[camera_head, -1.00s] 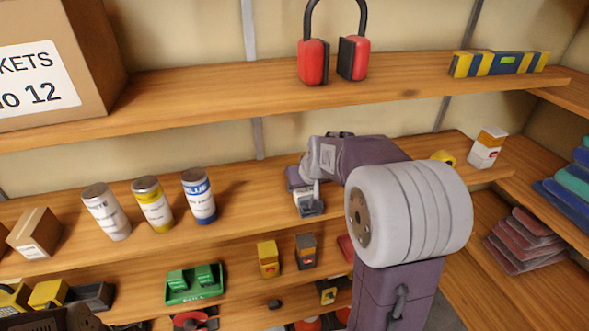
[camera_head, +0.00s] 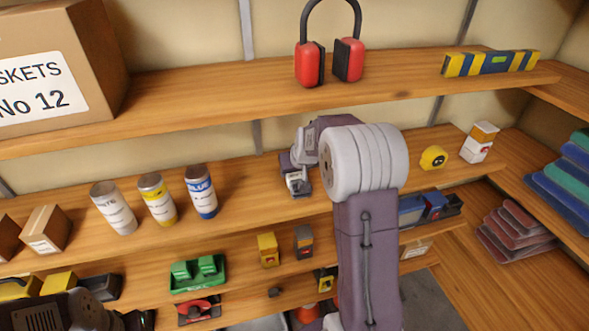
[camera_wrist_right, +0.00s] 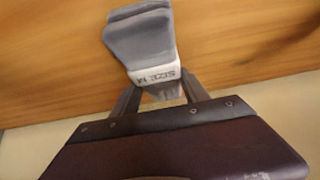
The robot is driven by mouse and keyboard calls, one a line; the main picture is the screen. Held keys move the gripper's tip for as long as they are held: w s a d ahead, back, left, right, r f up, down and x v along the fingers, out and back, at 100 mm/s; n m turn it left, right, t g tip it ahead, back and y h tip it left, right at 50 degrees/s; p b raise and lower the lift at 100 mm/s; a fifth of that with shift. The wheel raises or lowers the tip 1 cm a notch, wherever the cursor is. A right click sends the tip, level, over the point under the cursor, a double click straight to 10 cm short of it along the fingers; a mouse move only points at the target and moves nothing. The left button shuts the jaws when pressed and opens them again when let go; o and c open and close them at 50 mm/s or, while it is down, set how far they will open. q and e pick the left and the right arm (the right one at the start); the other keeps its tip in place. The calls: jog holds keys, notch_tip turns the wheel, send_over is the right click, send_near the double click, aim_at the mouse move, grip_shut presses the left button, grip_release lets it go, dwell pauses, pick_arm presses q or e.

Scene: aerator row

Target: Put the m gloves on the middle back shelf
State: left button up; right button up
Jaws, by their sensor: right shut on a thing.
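The m gloves (camera_wrist_right: 141,45) are a grey folded bundle with a pale band reading SIZE M in the right wrist view. My right gripper (camera_wrist_right: 158,88) is shut on their banded end. In the head view the right gripper (camera_head: 292,172) is over the middle back shelf (camera_head: 248,196), with the gloves (camera_head: 301,188) small and partly hidden by it. I cannot tell whether the gloves touch the board. A dark part of my left arm shows at the lower left, its gripper (camera_head: 130,321) cut off and its jaws unclear.
White, yellow and blue-labelled cans (camera_head: 158,200) stand left of the gripper. The upper shelf (camera_head: 215,88) holds red earmuffs (camera_head: 329,62). Folded gloves (camera_head: 515,232) lie on the side shelf.

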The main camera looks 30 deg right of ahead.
jog(key=o, duration=1.3)
jog(key=shift+c, duration=0.2)
jog(key=shift+o, duration=0.5)
jog(key=shift+w+f, duration=0.1)
jog(key=shift+r+p, duration=0.35)
jog(key=b+v, duration=0.2)
jog(key=v, duration=0.9)
jog(key=shift+f, duration=0.1)
jog(key=shift+s+r, duration=0.3)
jog(key=shift+r, duration=0.1)
